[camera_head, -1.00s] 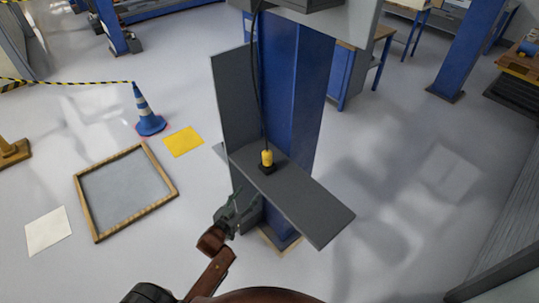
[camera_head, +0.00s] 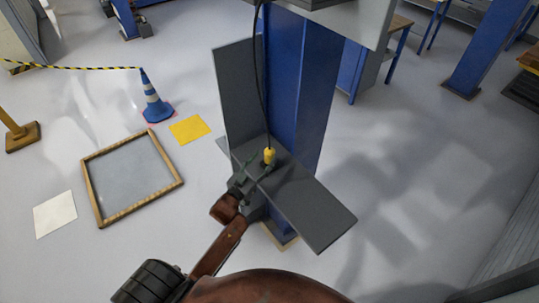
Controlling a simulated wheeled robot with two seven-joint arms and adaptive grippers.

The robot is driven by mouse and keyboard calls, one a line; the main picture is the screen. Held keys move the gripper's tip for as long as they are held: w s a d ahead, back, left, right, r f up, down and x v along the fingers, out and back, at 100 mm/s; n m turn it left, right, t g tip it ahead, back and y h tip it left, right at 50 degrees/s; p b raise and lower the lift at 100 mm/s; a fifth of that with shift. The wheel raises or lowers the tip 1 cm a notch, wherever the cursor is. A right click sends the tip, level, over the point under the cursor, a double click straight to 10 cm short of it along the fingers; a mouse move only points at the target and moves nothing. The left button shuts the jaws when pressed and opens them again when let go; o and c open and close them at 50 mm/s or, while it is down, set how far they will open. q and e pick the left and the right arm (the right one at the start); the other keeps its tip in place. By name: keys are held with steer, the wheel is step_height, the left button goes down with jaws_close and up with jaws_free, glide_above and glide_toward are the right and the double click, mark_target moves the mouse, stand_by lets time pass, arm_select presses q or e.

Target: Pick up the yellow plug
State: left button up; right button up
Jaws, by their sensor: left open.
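The yellow plug (camera_head: 269,155) stands upright on the dark grey shelf (camera_head: 318,213), with a black cable (camera_head: 261,80) running up from its top. Its dark base is partly hidden by my left gripper. My left gripper (camera_head: 258,167) reaches in from the lower left over the shelf edge. Its greenish fingers are open and lie close around the plug's lower part. I cannot tell whether they touch it. My right gripper is not in view.
A grey upright panel (camera_head: 237,95) and a blue column (camera_head: 301,90) stand behind the plug. A wood-framed panel (camera_head: 132,176), a yellow sheet (camera_head: 189,129) and a blue cone (camera_head: 154,105) are on the floor at left. The shelf's right part is bare.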

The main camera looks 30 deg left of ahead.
mark_target(267, 156)
arm_select(q)
steer(key=w, duration=0.3)
steer(key=shift+w+d+r, duration=0.15)
steer(key=shift+w+d, duration=0.15)
steer(key=shift+w, duration=0.25)
steer(key=shift+c, duration=0.3)
steer(key=c, duration=1.3)
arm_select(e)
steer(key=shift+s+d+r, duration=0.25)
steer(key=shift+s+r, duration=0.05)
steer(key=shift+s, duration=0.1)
